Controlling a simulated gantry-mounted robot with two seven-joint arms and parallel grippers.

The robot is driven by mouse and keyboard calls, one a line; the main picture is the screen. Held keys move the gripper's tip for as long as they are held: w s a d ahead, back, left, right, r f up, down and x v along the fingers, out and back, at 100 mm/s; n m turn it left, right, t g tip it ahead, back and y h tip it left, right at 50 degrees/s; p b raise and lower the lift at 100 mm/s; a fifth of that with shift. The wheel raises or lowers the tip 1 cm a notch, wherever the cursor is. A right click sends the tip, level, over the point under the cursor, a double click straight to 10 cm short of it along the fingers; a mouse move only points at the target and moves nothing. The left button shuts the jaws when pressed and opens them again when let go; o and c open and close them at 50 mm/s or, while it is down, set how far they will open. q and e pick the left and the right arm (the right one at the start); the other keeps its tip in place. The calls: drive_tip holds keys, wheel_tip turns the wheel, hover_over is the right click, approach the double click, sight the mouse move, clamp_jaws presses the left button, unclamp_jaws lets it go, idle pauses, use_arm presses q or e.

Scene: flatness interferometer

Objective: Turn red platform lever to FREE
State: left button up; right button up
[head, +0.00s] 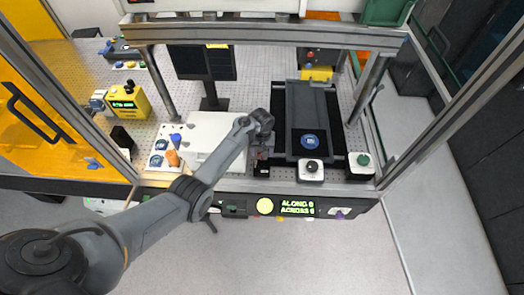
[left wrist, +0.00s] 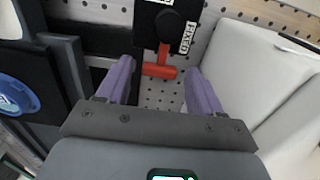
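The red platform lever (left wrist: 160,70) shows in the left wrist view as a red T-shaped handle hanging from a black plate (left wrist: 150,20). A label reading FIXED (left wrist: 187,38) is on the plate, right of the lever's stem. A second label at the top edge is cut off. My left gripper (left wrist: 159,76) is open, its two purple fingers on either side of the lever's crossbar with gaps on both sides. In the head view my left gripper (head: 263,152) is over the black mount, and the lever is hidden or too small to make out. My right gripper is not in view.
A white block (head: 212,133) stands left of the gripper. A dark sliding platform with a blue disc (head: 310,142) lies to the right. Black (head: 312,167) and green (head: 362,160) knobs are at the front. A display reads ALONG and ACROSS (head: 297,207). Frame posts flank the table.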

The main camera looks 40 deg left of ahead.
use_arm(q)
drive_tip(key=c, duration=0.9)
drive_tip(key=shift+c, duration=0.2)
